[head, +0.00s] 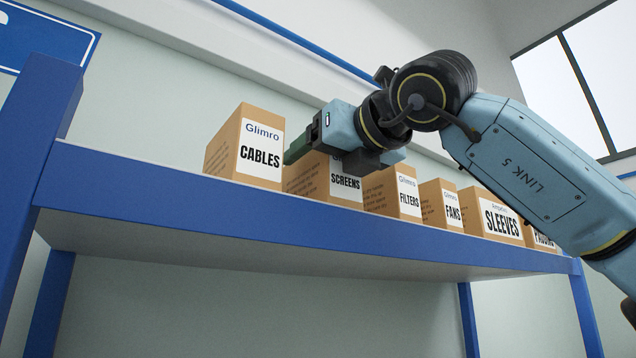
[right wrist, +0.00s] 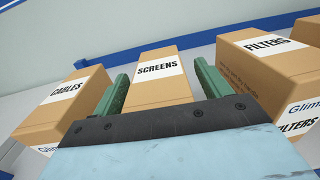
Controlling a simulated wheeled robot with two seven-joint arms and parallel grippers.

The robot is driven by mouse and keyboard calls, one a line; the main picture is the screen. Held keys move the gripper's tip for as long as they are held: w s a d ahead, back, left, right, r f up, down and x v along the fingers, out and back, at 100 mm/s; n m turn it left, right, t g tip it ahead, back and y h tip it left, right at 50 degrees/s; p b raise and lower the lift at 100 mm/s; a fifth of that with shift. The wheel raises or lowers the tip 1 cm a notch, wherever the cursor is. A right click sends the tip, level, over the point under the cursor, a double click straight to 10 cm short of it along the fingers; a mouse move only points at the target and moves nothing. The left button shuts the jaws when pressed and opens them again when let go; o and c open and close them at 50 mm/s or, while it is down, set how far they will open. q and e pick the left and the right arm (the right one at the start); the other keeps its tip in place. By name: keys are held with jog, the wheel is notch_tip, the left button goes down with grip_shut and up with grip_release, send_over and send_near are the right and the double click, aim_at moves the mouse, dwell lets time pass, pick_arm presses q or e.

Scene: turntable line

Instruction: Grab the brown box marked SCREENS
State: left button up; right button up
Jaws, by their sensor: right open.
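The brown SCREENS box (head: 322,177) stands on the shelf between the CABLES and FILTERS boxes, partly hidden in the head view by my right gripper. In the right wrist view the SCREENS box (right wrist: 158,92) lies between the two green fingers, its labelled top facing the camera. My right gripper (right wrist: 158,84) is open, with one finger on each side of the box. A narrow gap shows at the left finger; contact at the right finger cannot be told. In the head view the right gripper (head: 297,150) is at the box's top. My left gripper is not in view.
The CABLES box (head: 222,150) stands to the left and the FILTERS box (head: 380,190) close to the right. The FANS (head: 432,203) and SLEEVES (head: 472,212) boxes stand farther right. The blue shelf edge (head: 200,193) runs in front, and a wall is behind.

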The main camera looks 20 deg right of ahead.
jog(key=shift+s, duration=0.1)
jog(key=shift+c, duration=0.3)
jog(key=c, duration=1.2)
jog(key=shift+r, duration=0.2)
